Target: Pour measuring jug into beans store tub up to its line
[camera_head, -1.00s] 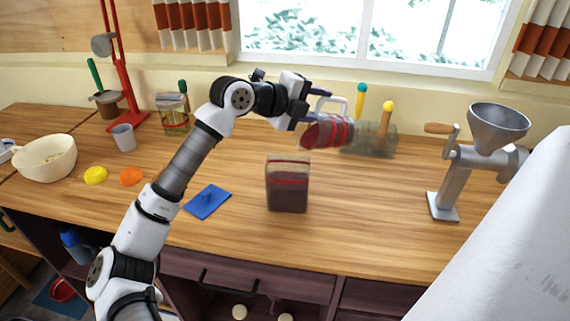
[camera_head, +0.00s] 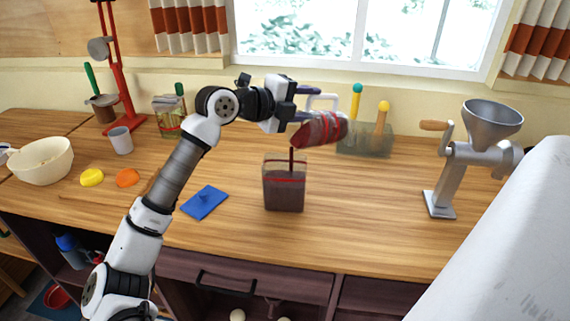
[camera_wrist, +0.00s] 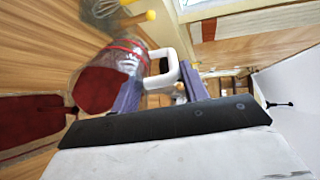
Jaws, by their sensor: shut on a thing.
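My gripper (camera_head: 306,104) is shut on the white handle of the measuring jug (camera_head: 322,129). The jug is clear with red markings and is tilted mouth-down to the left, with dark red contents. A thin dark stream runs from its lip into the beans store tub (camera_head: 284,190) below. The tub is a clear upright box on the worktop, with a red line around it and dark contents; I cannot tell exactly how their level sits against the line. In the wrist view, the jug (camera_wrist: 120,65) shows its red contents at the mouth, and the tub (camera_wrist: 30,120) is at the left edge.
A blue mat (camera_head: 205,202) lies left of the tub. A clear holder (camera_head: 365,142) with yellow- and teal-topped utensils stands behind the jug. A metal grinder (camera_head: 455,160) stands at the right. The worktop (camera_head: 365,210) between tub and grinder is clear.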

